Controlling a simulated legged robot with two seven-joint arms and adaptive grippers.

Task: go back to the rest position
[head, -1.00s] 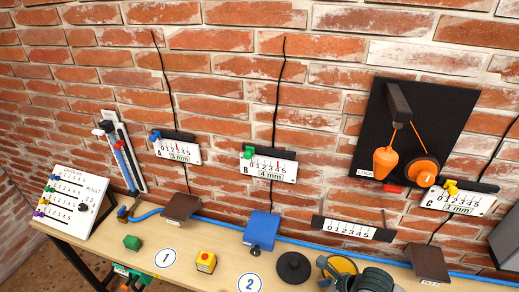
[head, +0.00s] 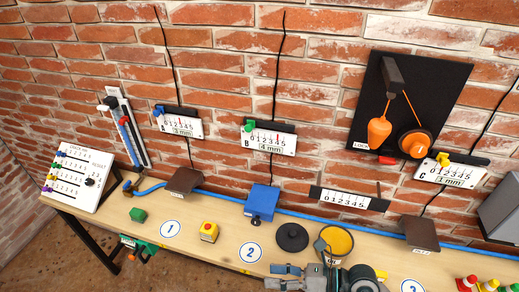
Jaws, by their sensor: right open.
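My right gripper (head: 284,276) is at the bottom of the head view, at the bench's front edge. Its grey fingers point left and are apart, with nothing seen between them. The yellow-rimmed can (head: 342,240) stands just behind it, with a grey-blue tool-like piece (head: 321,245) at its left rim. The gripper and arm hide the bench area in front of the can. My left gripper is not in view.
Small cones (head: 489,285) stand at the right. Gauges and a black board (head: 372,90) hang on the brick wall.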

